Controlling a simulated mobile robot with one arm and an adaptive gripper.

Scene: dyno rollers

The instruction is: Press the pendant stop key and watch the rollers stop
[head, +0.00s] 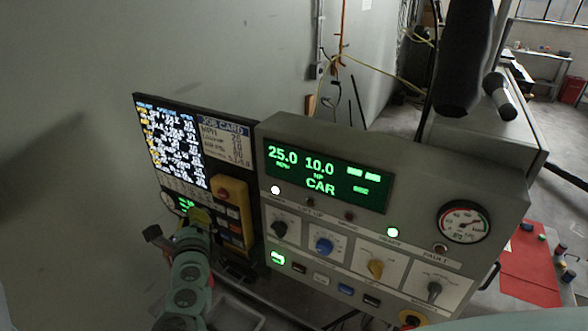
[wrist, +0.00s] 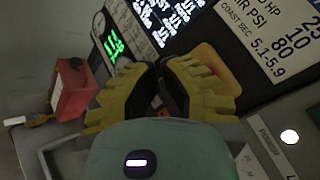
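The yellow-orange pendant (head: 232,190) hangs at the right side of the dark screen panel in the head view, with a dark knob and coloured keys below it. Its edge also shows behind the right finger in the wrist view (wrist: 219,62). My gripper (head: 199,217) is in front of the panel, left of the pendant. The stop key cannot be made out for sure. The rollers are not in view. The green display (head: 322,180) reads 25.0, 10.0 and CAR.
The grey console (head: 400,150) with knobs, lit lamps and a gauge (head: 463,222) stands right of the panel. A red box (wrist: 76,90) is left of the fingers in the wrist view. A job card (head: 224,140) is on the panel. A red mat (head: 530,265) lies far right.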

